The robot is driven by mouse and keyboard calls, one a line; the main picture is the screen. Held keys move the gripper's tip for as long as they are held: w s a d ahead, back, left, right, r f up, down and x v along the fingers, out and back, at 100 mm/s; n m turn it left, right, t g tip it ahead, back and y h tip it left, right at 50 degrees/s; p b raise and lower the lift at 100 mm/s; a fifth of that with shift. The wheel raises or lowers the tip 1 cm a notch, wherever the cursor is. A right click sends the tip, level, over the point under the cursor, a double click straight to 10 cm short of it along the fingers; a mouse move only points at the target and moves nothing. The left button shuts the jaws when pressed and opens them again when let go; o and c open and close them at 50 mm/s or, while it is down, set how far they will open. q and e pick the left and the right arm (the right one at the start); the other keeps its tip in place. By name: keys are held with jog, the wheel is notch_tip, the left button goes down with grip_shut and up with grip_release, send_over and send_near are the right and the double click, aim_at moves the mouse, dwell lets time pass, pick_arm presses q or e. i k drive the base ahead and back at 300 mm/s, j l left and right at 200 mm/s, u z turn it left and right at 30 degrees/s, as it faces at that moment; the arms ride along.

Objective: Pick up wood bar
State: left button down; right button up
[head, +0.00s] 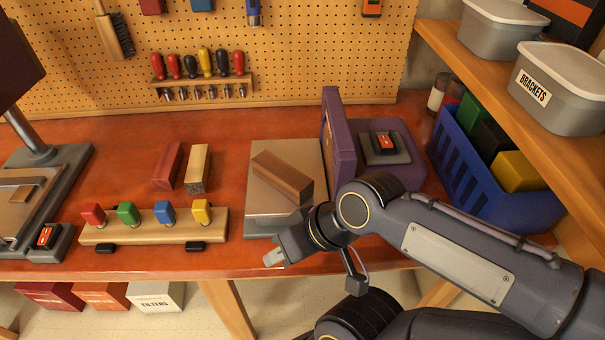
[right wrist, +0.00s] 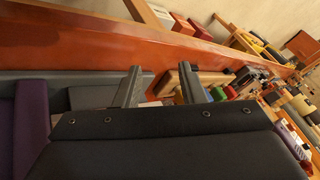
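A brown wood bar (head: 283,177) lies at a slant on the grey table plate (head: 258,205) of a purple machine. A dark red bar (head: 168,166) and a pale tan bar (head: 198,168) lie side by side on the red bench, left of the plate. My right gripper (head: 273,258) is at the bench's front edge, in front of the plate and apart from the brown bar. In the right wrist view its two fingers (right wrist: 160,77) stand apart with nothing held between them. My left gripper is not in view.
The purple machine's upright disc (head: 338,135) stands right of the brown bar. A wooden rack with coloured knobs (head: 155,226) lies left of my gripper. A blue crate (head: 485,165) and shelf (head: 480,65) are at right. Bare bench lies behind the bars.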

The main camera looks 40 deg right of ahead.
aim_at(282, 177)
jog(key=z, duration=1.25)
jog(key=k+j, duration=0.25)
jog(key=l+u, duration=0.1)
jog(key=u, duration=0.3)
jog(key=l+u, duration=0.1)
jog(key=u, duration=0.25)
jog(key=l+u, duration=0.1)
jog(key=u, duration=0.3)
jog(key=l+u, duration=0.1)
jog(key=u, duration=0.25)
jog(key=l+u, duration=0.1)
jog(key=l, duration=0.65)
